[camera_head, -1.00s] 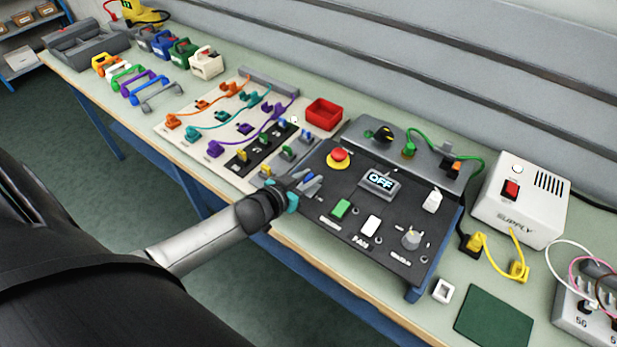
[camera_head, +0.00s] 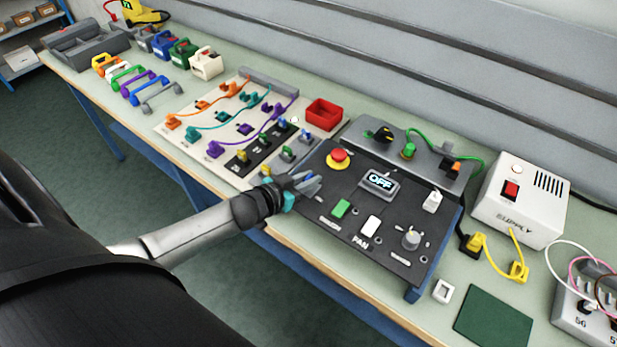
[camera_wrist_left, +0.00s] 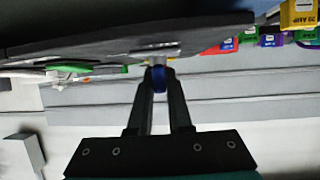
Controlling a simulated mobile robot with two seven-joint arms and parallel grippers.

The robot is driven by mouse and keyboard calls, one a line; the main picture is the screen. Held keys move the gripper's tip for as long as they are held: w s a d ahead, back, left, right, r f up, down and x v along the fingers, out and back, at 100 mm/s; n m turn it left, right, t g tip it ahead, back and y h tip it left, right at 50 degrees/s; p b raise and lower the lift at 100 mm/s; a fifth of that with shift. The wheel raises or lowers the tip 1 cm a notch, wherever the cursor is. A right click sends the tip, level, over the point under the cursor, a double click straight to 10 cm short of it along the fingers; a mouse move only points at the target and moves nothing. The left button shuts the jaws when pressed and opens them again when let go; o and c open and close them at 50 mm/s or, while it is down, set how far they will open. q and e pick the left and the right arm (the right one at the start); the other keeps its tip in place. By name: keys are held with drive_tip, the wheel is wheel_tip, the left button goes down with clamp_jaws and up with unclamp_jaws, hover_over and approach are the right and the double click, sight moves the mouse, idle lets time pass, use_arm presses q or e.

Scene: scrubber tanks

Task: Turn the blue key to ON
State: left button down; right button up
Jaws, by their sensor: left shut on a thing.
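The blue key shows in the left wrist view (camera_wrist_left: 159,78), between the fingertips of my left gripper (camera_wrist_left: 160,84), which is shut on it. In the head view the left gripper (camera_head: 308,183) reaches to the left part of the dark control panel (camera_head: 385,232), and its fingers mostly hide the blue key (camera_head: 314,180). The key's own markings are too small or hidden to read. My right gripper is not in view.
A red mushroom button (camera_head: 339,156) stands just behind the gripper. A green button (camera_head: 341,208), a white button (camera_head: 370,226) and a grey knob (camera_head: 411,239) are to its right. Small coloured keys or plugs on a black strip (camera_head: 262,150) lie to its left.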

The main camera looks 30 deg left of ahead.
use_arm(q)
drive_tip(key=shift+a+m+g+h, duration=0.2)
drive_tip(key=shift+m+g+h, duration=0.2)
drive_tip(key=shift+m+h, duration=0.8)
drive_tip(key=shift+w+m+g+h+b, duration=0.1)
drive_tip(key=shift+m+g+h+b, duration=0.3)
drive_tip(key=shift+m+h+b, duration=0.4)
drive_tip(key=m+g+h+b, duration=0.4)
drive_tip(key=m+b, duration=0.1)
drive_tip(key=b, duration=0.1)
drive_tip(key=shift+d+f+h+b, duration=0.1)
drive_tip(key=shift+f+h+b, duration=0.05)
drive_tip(key=shift+h+b, duration=0.2)
drive_tip(key=shift+m+g+h+b, duration=0.65)
drive_tip(key=shift+m+g+b, duration=0.45)
drive_tip(key=shift+d, duration=0.1)
drive_tip(key=c, duration=0.9)
unclamp_jaws()
drive_tip(key=shift+o, duration=0.3)
